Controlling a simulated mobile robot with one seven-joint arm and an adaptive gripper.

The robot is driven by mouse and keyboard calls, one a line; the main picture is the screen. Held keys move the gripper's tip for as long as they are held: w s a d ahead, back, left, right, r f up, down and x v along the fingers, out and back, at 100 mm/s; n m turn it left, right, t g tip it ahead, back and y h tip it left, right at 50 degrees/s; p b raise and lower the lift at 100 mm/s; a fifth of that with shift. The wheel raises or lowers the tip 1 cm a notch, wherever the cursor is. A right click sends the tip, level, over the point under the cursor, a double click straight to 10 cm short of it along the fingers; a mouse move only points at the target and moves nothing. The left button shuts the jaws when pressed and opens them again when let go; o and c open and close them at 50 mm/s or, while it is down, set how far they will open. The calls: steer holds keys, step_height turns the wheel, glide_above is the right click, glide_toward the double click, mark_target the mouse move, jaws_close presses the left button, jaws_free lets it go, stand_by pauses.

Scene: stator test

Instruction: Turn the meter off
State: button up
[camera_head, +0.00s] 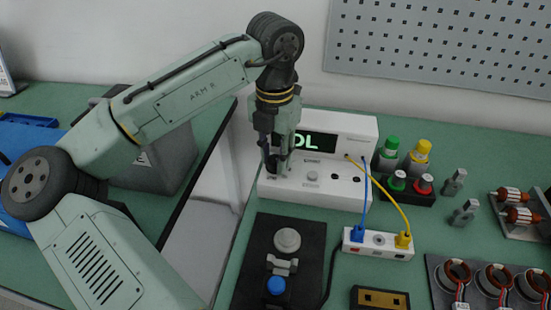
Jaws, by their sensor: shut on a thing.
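The meter (340,187) is a white box on the green bench, with a dark display reading "OL" in pale green, its left edge partly behind my gripper. A round knob (312,177) and several dark sockets show on its front panel. My gripper (277,169) points down at the left end of this panel. Its fingers are shut on a small control there, mostly hidden by the fingers. A blue and a yellow lead run from the meter to a white terminal block (360,247).
A black fixture (255,262) with a grey round part and a blue knob stands in front of the meter. Green and yellow-capped bottles (420,157), grey metal parts (464,213) and copper-wound stators (492,277) lie to the right. A perforated panel (440,50) is behind.

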steer(key=n+p, duration=0.1)
steer(key=n, duration=0.2)
steer(key=n+p, duration=0.1)
steer(key=n, duration=0.1)
steer(key=shift+d+r+n+p, duration=0.1)
steer(key=shift+r+n+p, duration=0.15)
steer(key=shift+n+p, duration=0.1)
steer(key=n, duration=0.2)
steer(key=shift+s+f+n+p, duration=0.2)
steer(key=shift+s+n+p, duration=0.05)
steer(key=shift+n+p, duration=0.1)
steer(key=shift+n, duration=0.6)
steer(key=o, duration=0.8)
steer(key=shift+o, duration=0.2)
